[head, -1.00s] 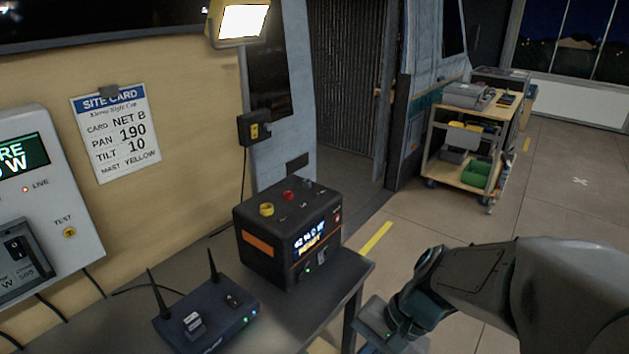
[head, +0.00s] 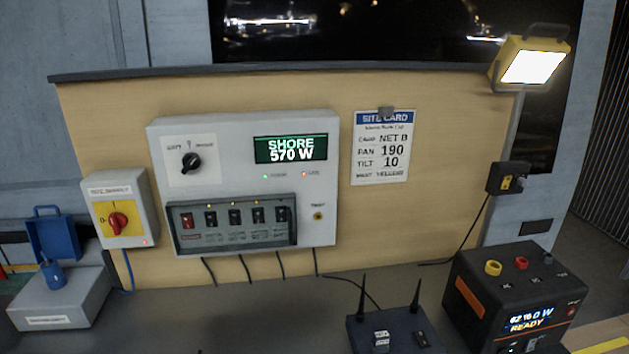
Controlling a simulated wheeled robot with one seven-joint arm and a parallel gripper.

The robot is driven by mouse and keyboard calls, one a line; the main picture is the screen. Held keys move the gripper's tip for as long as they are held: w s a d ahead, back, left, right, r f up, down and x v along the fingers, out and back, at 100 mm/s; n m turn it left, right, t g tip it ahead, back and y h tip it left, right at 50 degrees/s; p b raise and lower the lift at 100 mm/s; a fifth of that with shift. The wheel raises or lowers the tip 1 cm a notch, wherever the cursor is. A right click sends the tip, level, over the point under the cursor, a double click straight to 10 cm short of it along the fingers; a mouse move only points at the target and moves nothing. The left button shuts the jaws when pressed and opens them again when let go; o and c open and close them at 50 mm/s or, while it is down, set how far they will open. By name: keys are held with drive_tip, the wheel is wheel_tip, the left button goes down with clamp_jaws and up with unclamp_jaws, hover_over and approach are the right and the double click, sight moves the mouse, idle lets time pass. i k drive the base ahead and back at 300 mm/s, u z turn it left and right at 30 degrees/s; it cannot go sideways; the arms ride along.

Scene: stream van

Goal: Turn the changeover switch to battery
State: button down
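The changeover switch (head: 191,162) is a black rotary knob on a pale plate at the upper left of the white power panel (head: 242,124) in the head view. Small labels sit above it to left and right, too small to read surely. The knob looks turned toward the right label. The panel's display (head: 291,149) reads SHORE 570 W. A green lamp and a red lamp glow below the display. My gripper is not in view.
A row of breakers (head: 233,216) sits low on the panel. A red isolator on a box (head: 126,232) stands left of it. A radio unit (head: 395,334) with two antennas and a black power station (head: 515,292) reading READY stand right. The grey bench (head: 260,312) below the panel is largely clear.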

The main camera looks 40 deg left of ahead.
sight(191, 161)
drive_tip(key=u, duration=2.15)
drive_tip(key=k, duration=1.3)
drive_tip(key=u, duration=0.9)
drive_tip(key=i, duration=2)
drive_tip(key=z, duration=0.8)
